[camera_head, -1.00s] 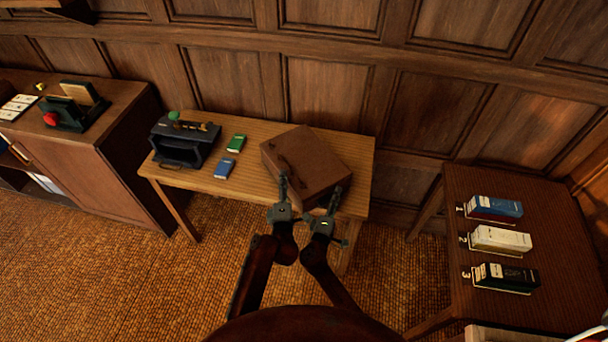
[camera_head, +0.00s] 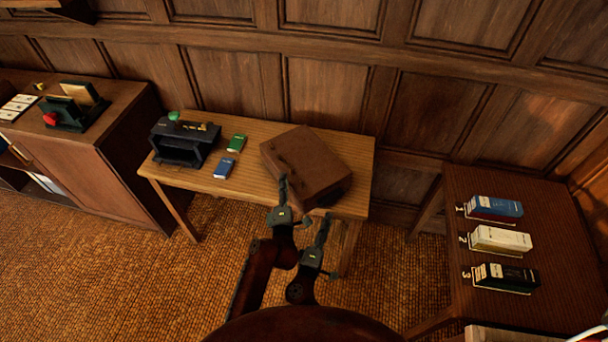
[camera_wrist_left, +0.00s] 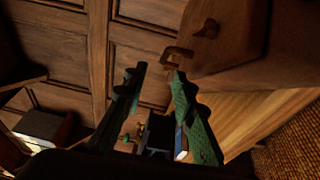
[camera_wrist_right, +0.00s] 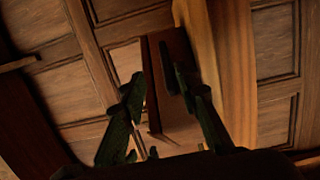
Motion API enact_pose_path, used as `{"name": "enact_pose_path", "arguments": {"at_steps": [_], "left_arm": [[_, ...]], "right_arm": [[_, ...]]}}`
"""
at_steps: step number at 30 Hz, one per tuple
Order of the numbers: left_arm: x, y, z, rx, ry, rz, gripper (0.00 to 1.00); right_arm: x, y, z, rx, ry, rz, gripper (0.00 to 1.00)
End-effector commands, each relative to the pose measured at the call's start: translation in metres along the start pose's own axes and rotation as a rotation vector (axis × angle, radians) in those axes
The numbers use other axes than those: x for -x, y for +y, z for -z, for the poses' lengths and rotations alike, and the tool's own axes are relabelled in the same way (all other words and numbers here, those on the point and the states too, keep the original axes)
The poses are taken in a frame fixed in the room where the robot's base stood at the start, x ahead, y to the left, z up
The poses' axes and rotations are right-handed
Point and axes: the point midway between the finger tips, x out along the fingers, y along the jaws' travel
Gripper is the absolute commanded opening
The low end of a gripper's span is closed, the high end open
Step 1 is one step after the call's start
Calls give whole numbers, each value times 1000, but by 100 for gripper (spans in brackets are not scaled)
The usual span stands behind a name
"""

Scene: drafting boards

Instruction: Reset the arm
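A brown case (camera_head: 310,163) lies on the wooden table (camera_head: 252,190), its handle on the left side. My left gripper (camera_head: 283,186) is in front of the case near the table's front edge. In the left wrist view its fingers (camera_wrist_left: 158,72) are apart with nothing between them, and the case's handle (camera_wrist_left: 177,52) shows just beyond the right fingertip. My right gripper (camera_head: 325,222) is lower and to the right, by the table's front edge. In the right wrist view its fingers (camera_wrist_right: 152,75) are apart and empty, with the case (camera_wrist_right: 178,95) behind them.
A dark box-like device (camera_head: 185,141), a green book (camera_head: 237,143) and a blue book (camera_head: 224,168) sit left of the case. A side table (camera_head: 465,185) at the right holds blue, white and black boxes. A cabinet (camera_head: 125,165) stands at the left. Carpet (camera_head: 100,280) is clear in front.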

Motion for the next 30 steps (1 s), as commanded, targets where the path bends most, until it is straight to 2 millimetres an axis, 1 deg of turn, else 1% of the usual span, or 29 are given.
{"name": "enact_pose_path", "arguments": {"at_steps": [14, 16, 18, 20, 23, 24, 26, 27, 29, 30], "left_arm": [[0, 0, 0, 0, 0, 0, 25], [0, -3, 1, -5, 1, 2, 25], [1, -12, 4, -26, 5, 8, 25], [2, -28, 10, -59, 10, 18, 25], [8, -68, 24, -152, 13, 42, 25], [12, -89, 30, -199, 11, 54, 25], [20, -122, 40, -276, 2, 77, 25], [27, -144, 47, -328, -9, 93, 25], [39, -178, 57, -407, -32, 121, 25], [48, -201, 63, -460, -51, 142, 25]], "right_arm": [[1, 0, 0, 0, 0, 0, 29], [0, -3, -1, 1, -1, 6, 29], [-1, -14, -6, 5, -4, 32, 29], [-2, -32, -13, 9, -9, 75, 29], [-2, -79, -33, 14, -21, 190, 29], [0, -104, -44, 14, -29, 249, 29], [5, -141, -62, 11, -41, 341, 29], [10, -166, -75, 5, -51, 405, 29], [20, -205, -95, -7, -69, 500, 29], [28, -229, -109, -17, -81, 562, 29]]}}
